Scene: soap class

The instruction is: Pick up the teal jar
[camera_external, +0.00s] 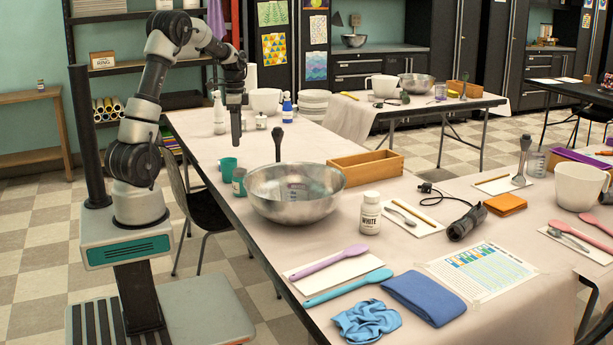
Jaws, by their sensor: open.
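A small teal jar (239,182) with a pale label stands on the near table, against the left side of the steel bowl in the picture. A teal cup (228,168) stands just behind it, close to the table's left edge. My gripper (237,143) points down above the table, higher than the cup and the jar and apart from both. It is open, with nothing seen between its fingers; the finger gap is hard to make out at this size.
The large steel bowl (295,193) crowds the jar's right side, with a dark-handled tool (278,144) behind it. A wooden box (365,170) and white bottle (370,213) stand farther right. Bottles (219,112) and a white bowl (265,101) stand behind my gripper. A chair (205,210) is left of the table.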

